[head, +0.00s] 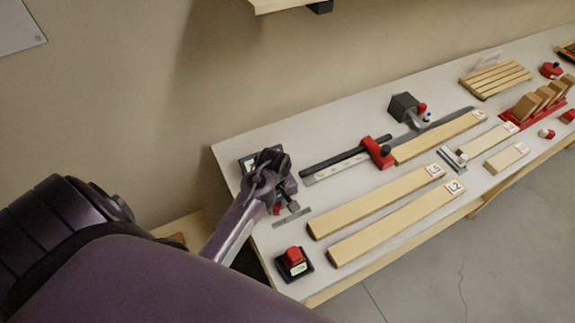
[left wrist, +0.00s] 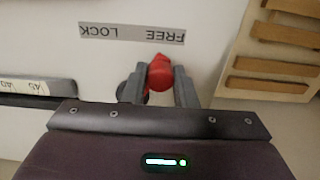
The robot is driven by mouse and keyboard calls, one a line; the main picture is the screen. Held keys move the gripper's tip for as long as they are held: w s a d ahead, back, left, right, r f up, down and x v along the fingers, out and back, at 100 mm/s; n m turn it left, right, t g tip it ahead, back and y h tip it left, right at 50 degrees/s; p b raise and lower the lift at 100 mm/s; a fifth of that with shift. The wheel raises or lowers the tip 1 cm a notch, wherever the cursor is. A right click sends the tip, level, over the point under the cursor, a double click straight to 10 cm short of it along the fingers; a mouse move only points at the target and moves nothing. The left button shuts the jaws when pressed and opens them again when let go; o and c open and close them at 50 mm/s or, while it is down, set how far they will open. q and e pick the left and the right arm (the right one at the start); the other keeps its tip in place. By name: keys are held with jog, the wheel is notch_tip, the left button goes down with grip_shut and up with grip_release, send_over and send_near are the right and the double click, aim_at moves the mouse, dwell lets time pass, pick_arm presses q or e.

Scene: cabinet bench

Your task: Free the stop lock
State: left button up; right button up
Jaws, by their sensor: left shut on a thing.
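The red knob of the stop lock (left wrist: 160,73) shows in the left wrist view, between the two fingers of my left gripper (left wrist: 159,86). The gripper is shut on it. The knob sits below the FREE end of an upside-down FREE / LOCK label (left wrist: 130,32). In the head view my left gripper (head: 285,203) is at the left end of the bench and mostly hides the knob; the label strip (head: 292,218) lies just beside it. A red stop (head: 379,151) with a black knob sits on the scaled rail (head: 336,164).
Boards marked L5 (head: 375,203) and L2 (head: 400,222) lie to the right. A red button on a black base (head: 293,260) stands near the front edge. A dark grey block (head: 404,107) is behind the rail. A slatted wooden rack (left wrist: 270,62) shows in the wrist view.

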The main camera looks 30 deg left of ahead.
pick_arm(q)
jog(key=shift+s+a, duration=0.2)
jog(key=shift+a, duration=0.15)
dwell(0.4)
jog(key=o, duration=0.7)
jog(key=shift+r, duration=4.5)
